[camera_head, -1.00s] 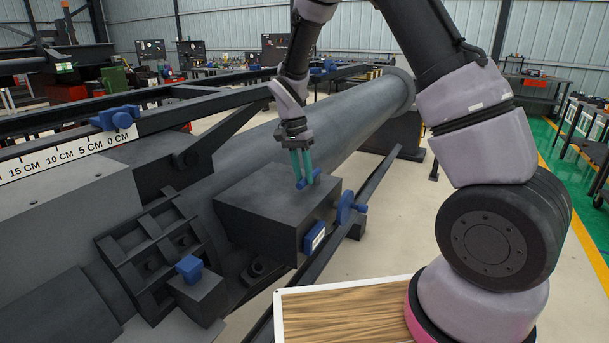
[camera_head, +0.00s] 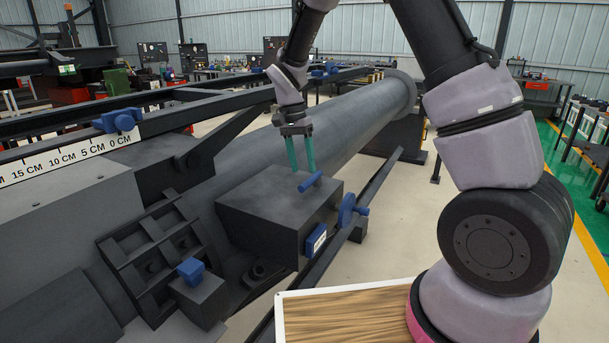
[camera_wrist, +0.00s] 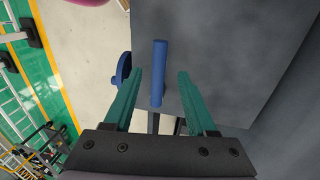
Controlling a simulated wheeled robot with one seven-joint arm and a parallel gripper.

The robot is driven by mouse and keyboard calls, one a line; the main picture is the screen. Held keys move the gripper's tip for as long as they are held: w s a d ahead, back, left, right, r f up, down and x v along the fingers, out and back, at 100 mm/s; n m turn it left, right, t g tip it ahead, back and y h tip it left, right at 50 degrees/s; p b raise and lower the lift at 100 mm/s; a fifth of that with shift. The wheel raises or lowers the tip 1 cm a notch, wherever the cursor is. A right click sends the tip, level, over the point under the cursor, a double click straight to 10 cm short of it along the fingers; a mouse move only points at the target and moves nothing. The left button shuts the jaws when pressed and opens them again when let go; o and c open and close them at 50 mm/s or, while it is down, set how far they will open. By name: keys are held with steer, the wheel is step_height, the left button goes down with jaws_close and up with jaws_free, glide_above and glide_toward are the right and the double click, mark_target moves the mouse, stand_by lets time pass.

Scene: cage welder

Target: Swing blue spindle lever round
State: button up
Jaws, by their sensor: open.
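The blue spindle lever (camera_head: 311,181) is a short blue bar on top of a dark grey box (camera_head: 262,215). In the wrist view the lever (camera_wrist: 159,72) runs lengthwise, its near end lying between the two green fingers. My gripper (camera_head: 302,171) is open and above the box in the head view, with its fingertips just above the lever. In the wrist view the gripper (camera_wrist: 160,73) has a clear gap on each side of the lever, and neither finger appears to touch it.
A blue handwheel (camera_head: 347,208) and a blue labelled block (camera_head: 315,240) are on the box's right side. Another blue part (camera_head: 190,268) sits at lower left. A long grey pipe (camera_head: 350,112) runs behind. A wooden-topped board (camera_head: 345,315) lies in front.

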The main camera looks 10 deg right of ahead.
step_height(320, 180, up, 7)
steer(key=a, duration=0.1)
steer(key=shift+w+f, duration=0.2)
steer(key=shift+w, duration=0.15)
steer(key=s+d+r+n+t+y, duration=0.1)
steer(key=s+d+r+t+y, duration=0.1)
steer(key=s+d+r, duration=0.4)
steer(key=s+d+r+t+y, duration=0.1)
steer(key=s+d+r, duration=0.2)
steer(key=d+r, duration=0.35)
steer(key=s+d+r+n+t, duration=0.1)
steer(key=s+d+r+t, duration=0.1)
steer(key=s, duration=0.4)
steer(key=s+d+r+n+t, duration=0.1)
steer(key=s+d+r+t, duration=0.1)
steer(key=s, duration=0.5)
steer(key=shift+d+r+t+y, duration=0.15)
steer(key=shift+r+t+y, duration=0.25)
steer(key=shift+r+t, duration=0.3)
steer(key=shift+f, duration=0.1)
